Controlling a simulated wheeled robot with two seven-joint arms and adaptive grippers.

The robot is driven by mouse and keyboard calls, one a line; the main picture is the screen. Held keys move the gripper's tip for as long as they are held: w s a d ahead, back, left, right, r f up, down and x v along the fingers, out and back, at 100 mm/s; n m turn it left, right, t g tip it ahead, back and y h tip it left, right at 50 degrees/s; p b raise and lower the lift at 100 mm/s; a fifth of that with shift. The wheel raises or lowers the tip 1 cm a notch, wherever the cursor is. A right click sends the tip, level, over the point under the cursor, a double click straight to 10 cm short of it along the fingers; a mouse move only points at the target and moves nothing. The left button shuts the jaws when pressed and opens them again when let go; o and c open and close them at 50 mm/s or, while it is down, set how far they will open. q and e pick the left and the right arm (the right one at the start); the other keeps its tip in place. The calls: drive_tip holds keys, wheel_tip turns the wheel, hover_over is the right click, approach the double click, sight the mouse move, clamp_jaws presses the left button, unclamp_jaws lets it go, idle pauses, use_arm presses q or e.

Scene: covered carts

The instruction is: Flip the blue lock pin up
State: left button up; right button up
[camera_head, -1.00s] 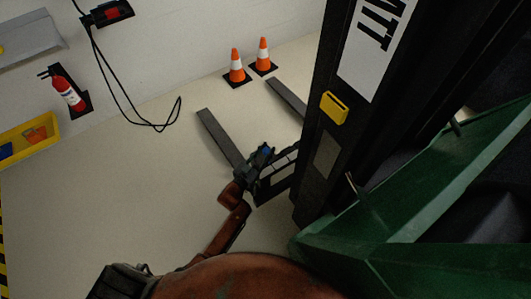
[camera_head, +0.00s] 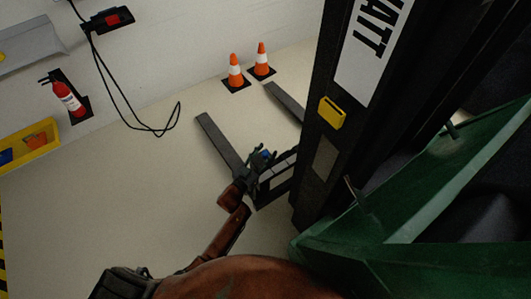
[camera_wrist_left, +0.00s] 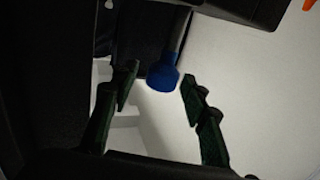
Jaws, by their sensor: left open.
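The blue lock pin (camera_wrist_left: 163,74) shows in the left wrist view as a round blue knob on a grey shaft, beside dark metal. In the head view the pin is a small blue spot (camera_head: 266,154) by the forklift's fork carriage, partly hidden by my gripper. My left gripper (camera_head: 262,159) is open there. In the left wrist view its two dark fingers (camera_wrist_left: 160,82) stand on either side of the knob, with visible gaps. I cannot tell how deep the knob is between them. My right gripper is not in view.
The forklift's black mast (camera_head: 320,165) rises right of the gripper, with a yellow part (camera_head: 332,112) on it. A dark fork (camera_head: 218,140) extends over the floor. A green panel (camera_head: 420,185) fills the right. Two orange cones (camera_head: 235,72) stand near the wall.

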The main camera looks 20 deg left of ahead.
use_arm(q)
drive_tip(key=v, duration=1.2)
drive_tip(key=s+a+f+n+g+y+p, duration=0.1)
drive_tip(key=s+a+f+g, duration=0.15)
drive_tip(key=s+f, duration=0.6)
drive_tip(key=s+a+f+g+y+p, duration=0.25)
drive_tip(key=s+f, duration=0.25)
drive_tip(key=f, duration=0.7)
drive_tip(key=s+a+f+n+g+y+p, duration=0.1)
drive_tip(key=s+a+f+g, duration=0.15)
drive_tip(key=s+f, duration=0.6)
drive_tip(key=s+a+f+g+p, duration=0.1)
drive_tip(key=s+f+g, duration=0.2)
drive_tip(key=s, duration=0.9)
drive_tip(key=s+a+f+g+p, duration=0.1)
drive_tip(key=s+f+g, duration=0.2)
drive_tip(key=s+f, duration=0.4)
drive_tip(key=s+a+f+g+p, duration=0.1)
drive_tip(key=s+f+g, duration=0.2)
drive_tip(key=s, duration=1.3)
drive_tip(key=shift+s+f+y, duration=0.35)
drive_tip(key=shift+f, duration=0.55)
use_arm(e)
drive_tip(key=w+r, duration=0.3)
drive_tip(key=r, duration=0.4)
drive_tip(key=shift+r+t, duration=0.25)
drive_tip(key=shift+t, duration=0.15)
